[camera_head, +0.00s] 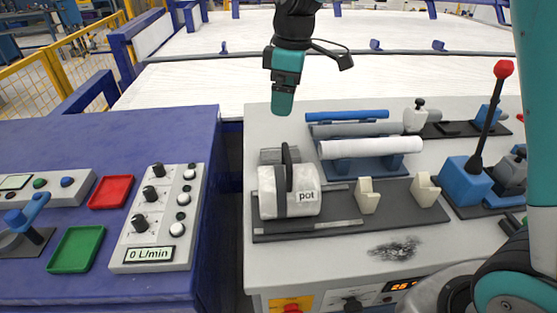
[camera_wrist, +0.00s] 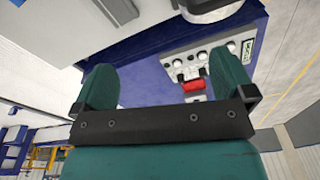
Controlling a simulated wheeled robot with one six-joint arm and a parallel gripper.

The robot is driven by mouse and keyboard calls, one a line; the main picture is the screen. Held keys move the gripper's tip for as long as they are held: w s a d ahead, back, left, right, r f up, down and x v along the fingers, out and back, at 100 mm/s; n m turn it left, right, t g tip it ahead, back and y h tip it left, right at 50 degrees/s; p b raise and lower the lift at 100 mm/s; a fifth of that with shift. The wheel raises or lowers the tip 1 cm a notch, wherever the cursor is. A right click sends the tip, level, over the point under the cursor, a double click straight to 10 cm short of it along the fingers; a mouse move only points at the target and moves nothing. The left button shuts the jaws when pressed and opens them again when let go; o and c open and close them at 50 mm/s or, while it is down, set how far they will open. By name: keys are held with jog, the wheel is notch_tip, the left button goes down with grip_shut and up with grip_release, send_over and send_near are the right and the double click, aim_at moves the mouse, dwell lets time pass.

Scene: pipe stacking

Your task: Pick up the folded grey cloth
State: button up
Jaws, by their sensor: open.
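My gripper (camera_head: 282,103) hangs in the air above the back left of the white worktop, apart from everything below it. In the wrist view its two teal fingers (camera_wrist: 166,65) are spread wide with nothing between them. I cannot pick out a folded grey cloth for certain. A small flat grey piece (camera_head: 268,156) lies behind the white pot (camera_head: 305,184) and is partly hidden by it; it may be the cloth. A dark grey patch (camera_head: 396,249) near the worktop's front looks like a flat stain.
Grey and white pipes (camera_head: 372,147) and a blue pipe lie on a rack right of the pot. Two cream holders (camera_head: 367,196) stand in front. A red-knobbed lever (camera_head: 487,122) rises at right. A gap separates the blue table (camera_head: 95,145), with its red tray (camera_head: 111,191), from the worktop.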

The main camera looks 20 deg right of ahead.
jog(key=w+d+f+n+h, duration=0.1)
jog(key=w+d+f+n, duration=0.2)
jog(key=w+f, duration=0.6)
jog(key=f, duration=0.3)
jog(key=w+f, duration=0.1)
jog(key=f, duration=0.2)
jog(key=w+f, duration=0.1)
jog(key=f, duration=0.2)
jog(key=shift+a+f, duration=0.15)
jog(key=shift+f, duration=0.25)
jog(key=shift+s+a+f+p, duration=0.15)
jog(key=shift+f+p, duration=0.3)
jog(key=shift+f, duration=1)
jog(key=shift+s+f+p, duration=0.15)
jog(key=shift+f+p, duration=0.25)
jog(key=shift+f, duration=1)
jog(key=c, duration=0.9)
